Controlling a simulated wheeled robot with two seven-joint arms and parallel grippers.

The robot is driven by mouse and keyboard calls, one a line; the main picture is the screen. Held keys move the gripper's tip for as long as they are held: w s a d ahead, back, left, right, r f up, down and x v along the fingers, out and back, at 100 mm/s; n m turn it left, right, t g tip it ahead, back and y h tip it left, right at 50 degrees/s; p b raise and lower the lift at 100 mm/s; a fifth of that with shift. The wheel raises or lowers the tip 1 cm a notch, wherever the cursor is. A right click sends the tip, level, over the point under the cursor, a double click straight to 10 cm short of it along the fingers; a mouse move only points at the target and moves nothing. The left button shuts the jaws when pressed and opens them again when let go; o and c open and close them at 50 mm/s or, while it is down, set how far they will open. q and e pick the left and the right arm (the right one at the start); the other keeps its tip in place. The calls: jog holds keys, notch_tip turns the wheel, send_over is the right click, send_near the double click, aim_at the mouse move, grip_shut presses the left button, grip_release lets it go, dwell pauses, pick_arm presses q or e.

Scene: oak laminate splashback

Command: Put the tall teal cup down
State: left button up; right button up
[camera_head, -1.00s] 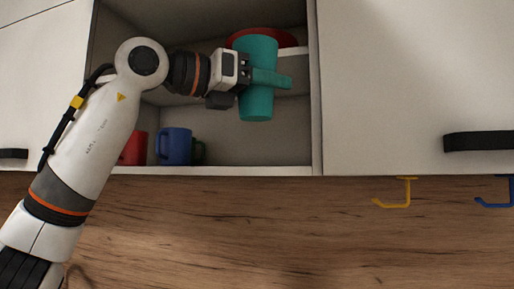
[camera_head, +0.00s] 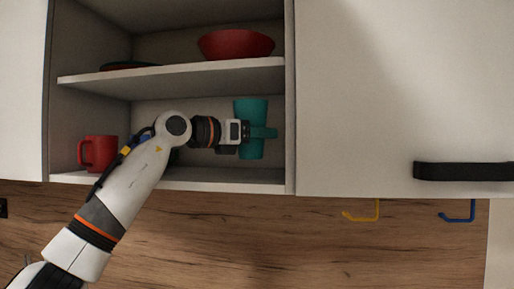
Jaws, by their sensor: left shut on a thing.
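The tall teal cup (camera_head: 251,112) is upright in the right part of the open cabinet's lower compartment, below the middle shelf. My left gripper (camera_head: 246,131) reaches in from the left and is shut on the cup at about mid-height. A teal part of the cup sticks out to the right at that height. The cup's base shows just above the cabinet floor (camera_head: 235,182); I cannot tell whether it touches. My right gripper is not in view.
A red mug (camera_head: 100,152) stands at the lower left. A blue mug is mostly hidden behind my arm. A red bowl (camera_head: 236,45) and a dark dish (camera_head: 130,67) sit on the middle shelf (camera_head: 175,75). A closed door with a black handle (camera_head: 462,171) is at right.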

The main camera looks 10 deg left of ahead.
aim_at(257, 151)
pick_arm(q)
jog(key=shift+f+p, duration=0.8)
jog(key=shift+f, duration=1.3)
jog(key=o, duration=1.1)
jog(key=shift+c, duration=0.2)
jog(key=shift+r, duration=0.15)
jog(key=b+v, duration=0.5)
jog(key=v, duration=0.6)
jog(key=shift+s+a+r+b, duration=0.1)
jog(key=shift+s+a+b, duration=0.2)
jog(key=shift+s, duration=0.05)
